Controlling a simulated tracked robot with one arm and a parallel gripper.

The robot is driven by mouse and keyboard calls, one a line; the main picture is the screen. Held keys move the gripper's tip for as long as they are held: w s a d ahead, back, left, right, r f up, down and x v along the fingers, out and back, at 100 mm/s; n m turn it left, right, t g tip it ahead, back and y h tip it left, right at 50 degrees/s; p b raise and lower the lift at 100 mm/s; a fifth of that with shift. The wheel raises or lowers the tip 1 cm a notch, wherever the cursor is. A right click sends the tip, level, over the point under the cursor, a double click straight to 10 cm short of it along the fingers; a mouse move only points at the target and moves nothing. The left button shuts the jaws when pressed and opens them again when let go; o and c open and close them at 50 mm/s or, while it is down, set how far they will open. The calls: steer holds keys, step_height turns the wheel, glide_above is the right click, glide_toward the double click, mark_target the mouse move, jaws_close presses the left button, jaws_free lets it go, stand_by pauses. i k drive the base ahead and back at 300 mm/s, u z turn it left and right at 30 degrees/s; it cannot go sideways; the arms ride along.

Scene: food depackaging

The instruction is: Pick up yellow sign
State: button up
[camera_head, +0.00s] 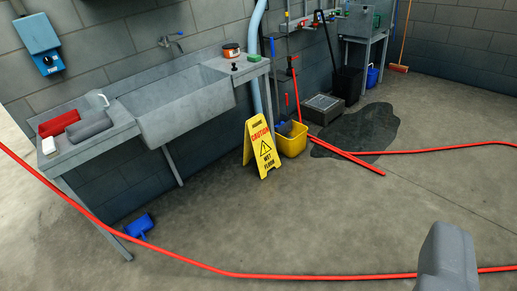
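The yellow sign (263,146) is a caution wet-floor board standing upright on the concrete floor, right of the sink and just in front of a yellow bucket. Its printed face is turned toward the camera. A grey rounded part (447,262) at the bottom right edge appears to be part of my gripper. It is well apart from the sign, nearer the camera and to the right. Its fingertips are not clearly shown, so I cannot tell whether it is open or shut.
A red hose (330,276) runs across the floor in front of the sign. The yellow bucket (293,141) stands close behind the sign. A sink (187,108) is at left, a dark puddle (362,131) behind right. A blue dustpan (139,226) lies at left.

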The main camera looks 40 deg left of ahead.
mark_target(258, 142)
steer(key=k, duration=1.1)
steer(key=z, duration=0.2)
steer(key=i, duration=2.55)
steer(key=u, duration=0.55)
steer(key=i, duration=1.2)
steer(key=u, duration=1.4)
steer(key=i, duration=0.95)
steer(key=u, duration=0.4)
steer(key=k, duration=0.2)
steer(key=u, duration=0.1)
